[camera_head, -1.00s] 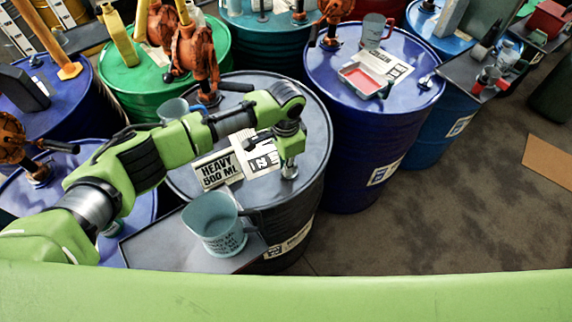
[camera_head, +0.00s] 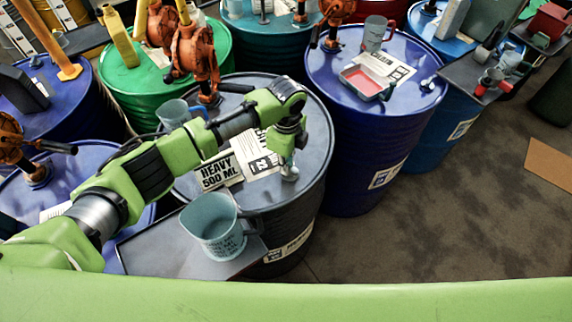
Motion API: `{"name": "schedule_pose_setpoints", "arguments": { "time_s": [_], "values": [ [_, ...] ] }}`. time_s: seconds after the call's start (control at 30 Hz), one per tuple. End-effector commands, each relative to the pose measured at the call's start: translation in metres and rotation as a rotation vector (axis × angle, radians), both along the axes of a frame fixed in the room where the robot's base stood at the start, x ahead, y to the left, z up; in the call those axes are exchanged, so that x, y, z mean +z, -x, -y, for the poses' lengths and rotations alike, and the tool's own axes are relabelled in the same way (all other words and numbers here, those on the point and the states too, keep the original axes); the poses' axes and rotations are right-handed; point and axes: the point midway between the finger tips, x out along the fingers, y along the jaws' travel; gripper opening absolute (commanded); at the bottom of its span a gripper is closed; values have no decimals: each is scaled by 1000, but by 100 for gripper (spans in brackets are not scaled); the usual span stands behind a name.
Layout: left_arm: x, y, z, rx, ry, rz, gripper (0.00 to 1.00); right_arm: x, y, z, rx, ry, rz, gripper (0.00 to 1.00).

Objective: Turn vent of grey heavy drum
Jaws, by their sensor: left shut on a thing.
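The grey heavy drum (camera_head: 318,150) stands in the middle, with a "HEAVY 500 ML" card (camera_head: 217,173) and a printed sheet on its top. A small metal vent (camera_head: 290,173) stands near the right front of the drum top. My left arm reaches in from the left over the drum, and my left gripper (camera_head: 287,158) points down at the vent, shut on it. The fingertips are small and partly hidden by the gripper body. My right gripper is not in view.
A grey-blue measuring jug (camera_head: 214,226) stands on a dark tray (camera_head: 178,250) at the drum's front. An orange pump (camera_head: 196,58) rises behind my arm, with another jug (camera_head: 172,113) beside it. A blue drum (camera_head: 350,150) stands close on the right; open floor lies beyond.

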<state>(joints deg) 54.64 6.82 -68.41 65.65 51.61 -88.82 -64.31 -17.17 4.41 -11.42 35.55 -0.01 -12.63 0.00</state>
Motion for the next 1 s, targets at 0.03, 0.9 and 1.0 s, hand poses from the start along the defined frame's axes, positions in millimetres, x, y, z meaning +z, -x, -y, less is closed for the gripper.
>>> {"name": "schedule_pose_setpoints", "arguments": {
  "time_s": [0.03, 0.9, 1.0],
  "values": [
    [1, -1, 2, -40, 5, 3, 0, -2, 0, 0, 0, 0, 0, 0],
    [2, -4, 4, -355, 4, 2, 0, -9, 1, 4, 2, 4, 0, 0],
    [2, -4, 4, -355, 4, 2, 0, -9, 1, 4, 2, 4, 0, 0]
  ]
}}
